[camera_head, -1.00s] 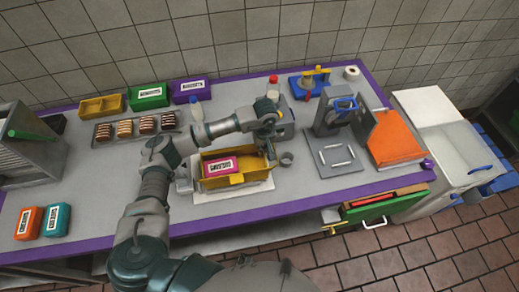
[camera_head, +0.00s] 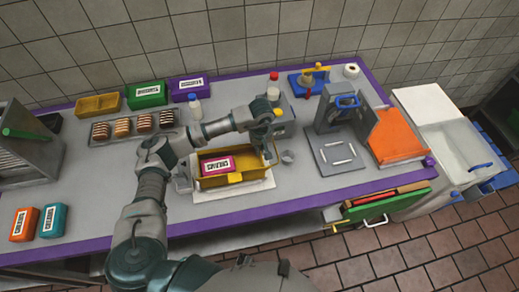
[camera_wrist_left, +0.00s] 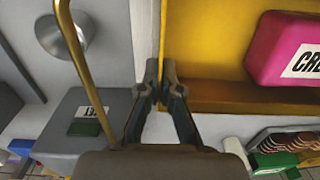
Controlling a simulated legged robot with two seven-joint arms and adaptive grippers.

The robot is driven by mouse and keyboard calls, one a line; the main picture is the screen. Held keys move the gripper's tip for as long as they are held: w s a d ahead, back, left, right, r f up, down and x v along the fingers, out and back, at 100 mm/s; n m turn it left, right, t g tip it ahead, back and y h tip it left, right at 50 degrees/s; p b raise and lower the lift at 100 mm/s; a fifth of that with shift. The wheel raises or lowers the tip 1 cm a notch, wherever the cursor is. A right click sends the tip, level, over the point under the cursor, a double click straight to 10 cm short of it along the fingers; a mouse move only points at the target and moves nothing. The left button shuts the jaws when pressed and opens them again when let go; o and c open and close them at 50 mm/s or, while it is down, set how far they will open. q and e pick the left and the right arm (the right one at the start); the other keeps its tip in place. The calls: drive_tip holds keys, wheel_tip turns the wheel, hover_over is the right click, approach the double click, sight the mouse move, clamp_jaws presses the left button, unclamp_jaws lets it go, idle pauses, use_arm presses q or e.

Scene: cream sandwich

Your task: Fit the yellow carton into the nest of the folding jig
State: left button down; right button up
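The yellow carton (camera_head: 238,178) is an open box on a pale board (camera_head: 258,187) at the front middle of the table. A magenta packet (camera_head: 217,165) with a white label lies in it. A grey bracket (camera_head: 183,180) stands at its left end; I cannot tell how deep the carton sits in the jig's nest. My left gripper (camera_head: 270,152) is at the carton's right end. In the left wrist view its fingertips (camera_wrist_left: 160,72) are close together on a thin upright edge of the carton (camera_wrist_left: 215,45), with the magenta packet (camera_wrist_left: 285,50) beyond. My right gripper is not in view.
A grey round cup (camera_head: 288,157) is just right of my left gripper. A tray of sandwiches (camera_head: 97,139) lies back left.

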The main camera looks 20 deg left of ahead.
use_arm(q)
drive_tip(key=shift+w+a, duration=0.15)
drive_tip(key=shift+a, duration=0.1)
drive_tip(key=shift+d+r, duration=0.1)
drive_tip(key=shift+d, duration=0.25)
drive_tip(key=shift+a+b, duration=0.4)
drive_tip(key=shift+a, duration=0.05)
drive_tip(key=shift+b, duration=0.4)
idle(1.0)
drive_tip(key=shift+f+b, duration=0.85)
drive_tip(key=shift+f, duration=0.2)
drive_tip(key=c, duration=1.2)
unclamp_jaws()
drive_tip(key=shift+c, duration=0.2)
wheel_tip(320, 180, up, 12)
